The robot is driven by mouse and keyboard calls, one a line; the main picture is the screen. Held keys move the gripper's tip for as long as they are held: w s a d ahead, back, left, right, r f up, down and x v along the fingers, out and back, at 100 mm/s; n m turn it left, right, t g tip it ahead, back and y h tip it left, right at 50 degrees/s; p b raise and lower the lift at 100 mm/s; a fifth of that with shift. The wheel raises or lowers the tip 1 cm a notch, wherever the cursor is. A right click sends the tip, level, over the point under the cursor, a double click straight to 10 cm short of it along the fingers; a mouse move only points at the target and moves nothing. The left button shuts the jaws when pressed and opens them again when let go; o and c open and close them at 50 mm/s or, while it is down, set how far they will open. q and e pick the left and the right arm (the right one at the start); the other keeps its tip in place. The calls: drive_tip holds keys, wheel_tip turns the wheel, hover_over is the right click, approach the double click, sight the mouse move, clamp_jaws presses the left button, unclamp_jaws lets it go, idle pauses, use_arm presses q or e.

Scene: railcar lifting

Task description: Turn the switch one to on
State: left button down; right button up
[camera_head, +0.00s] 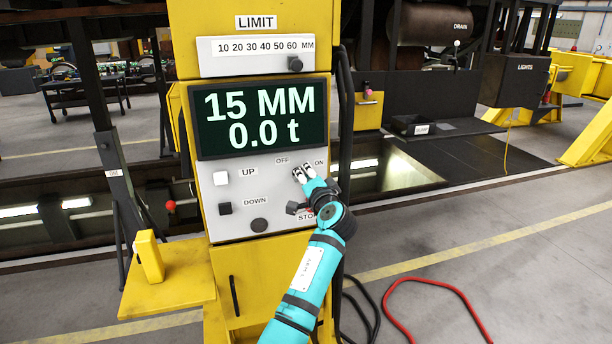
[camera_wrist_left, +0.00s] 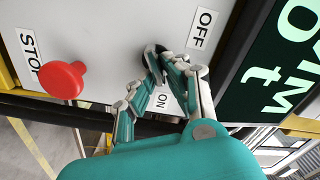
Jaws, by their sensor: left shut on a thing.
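The switch (camera_wrist_left: 152,62) is a dark knob on the grey control panel (camera_head: 250,205), between the OFF and ON labels. In the left wrist view its visible part sits between my fingertips. The OFF label (camera_wrist_left: 202,29) is beside it, and the ON label (camera_wrist_left: 163,118) is partly covered by my fingers. My left gripper (camera_head: 303,173) is at the panel's upper right, shut on the switch. In the head view the gripper hides the switch. My right gripper is not in view.
The red stop button (camera_wrist_left: 63,80) sticks out near my left gripper. The display (camera_head: 262,117) reads 15 MM and 0.0 t. The white UP button (camera_head: 221,178) and black DOWN button (camera_head: 225,208) are at the panel's left. A red cable (camera_head: 435,281) lies on the floor.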

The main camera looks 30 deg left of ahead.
use_arm(q)
drive_tip(key=c, duration=1.4)
unclamp_jaws()
drive_tip(key=v, duration=1.2)
drive_tip(key=shift+w, duration=0.1)
